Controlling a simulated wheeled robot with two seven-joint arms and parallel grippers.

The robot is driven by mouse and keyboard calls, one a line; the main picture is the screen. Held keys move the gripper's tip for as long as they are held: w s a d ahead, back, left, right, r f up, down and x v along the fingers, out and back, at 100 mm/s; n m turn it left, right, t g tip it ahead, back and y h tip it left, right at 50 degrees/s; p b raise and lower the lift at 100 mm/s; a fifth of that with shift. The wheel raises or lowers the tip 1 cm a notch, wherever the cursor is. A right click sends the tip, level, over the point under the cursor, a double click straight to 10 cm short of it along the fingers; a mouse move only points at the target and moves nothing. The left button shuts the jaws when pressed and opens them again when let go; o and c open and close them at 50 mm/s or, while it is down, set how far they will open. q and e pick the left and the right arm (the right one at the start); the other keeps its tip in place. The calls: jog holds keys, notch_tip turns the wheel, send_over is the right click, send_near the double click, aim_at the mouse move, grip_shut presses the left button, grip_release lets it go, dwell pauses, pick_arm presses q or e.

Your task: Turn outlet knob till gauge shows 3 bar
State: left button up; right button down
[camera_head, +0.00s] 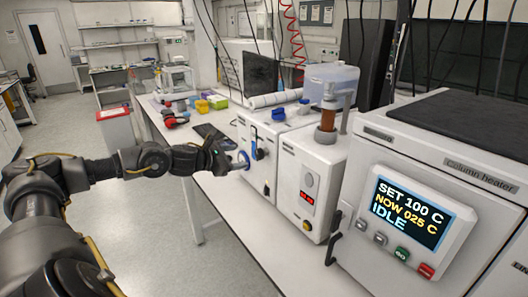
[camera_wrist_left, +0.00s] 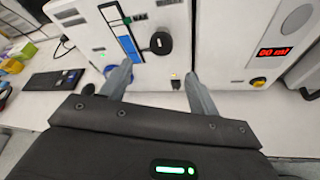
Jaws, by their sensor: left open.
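A white unit (camera_head: 262,128) stands on the bench with a black round knob (camera_head: 260,154) on its front. The knob also shows in the wrist view (camera_wrist_left: 161,42), beside a blue vertical strip (camera_wrist_left: 130,47). A blue-rimmed round part (camera_head: 243,159) shows at the left gripper's tip in the head view. I cannot tell whether it is a gauge, and no pressure reading is legible. My left gripper (camera_head: 234,160) is at the unit's front. In the wrist view its fingers (camera_wrist_left: 158,80) are apart, below the black knob, with nothing held between them. My right gripper is not in view.
A white pump unit (camera_head: 311,184) with a red display stands to the right, then the column heater (camera_head: 440,180) reading SET 100 C, NOW 025 C, IDLE. A dark tablet (camera_head: 213,136) and coloured items lie behind on the bench (camera_head: 235,215). The bench front is mostly clear.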

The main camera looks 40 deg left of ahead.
aim_at(257, 155)
pick_arm(q)
jog(key=shift+m, duration=0.3)
jog(key=p+x, duration=0.1)
jog(key=x, duration=0.2)
jog(key=p+x, duration=0.2)
jog(key=x, duration=0.1)
jog(key=p+x, duration=0.1)
jog(key=x, duration=0.2)
jog(key=shift+w+d+r+p, duration=0.2)
jog(key=shift+w+p, duration=0.1)
jog(key=shift+p, duration=0.05)
jog(key=shift+w+f, duration=0.35)
jog(key=shift+w, duration=0.2)
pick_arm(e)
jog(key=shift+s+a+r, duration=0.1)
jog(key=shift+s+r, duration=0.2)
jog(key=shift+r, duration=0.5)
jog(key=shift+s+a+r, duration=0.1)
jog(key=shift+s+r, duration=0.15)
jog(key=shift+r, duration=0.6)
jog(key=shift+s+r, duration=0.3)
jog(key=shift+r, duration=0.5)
pick_arm(q)
jog(key=shift+c, duration=0.4)
jog(key=c, duration=0.9)
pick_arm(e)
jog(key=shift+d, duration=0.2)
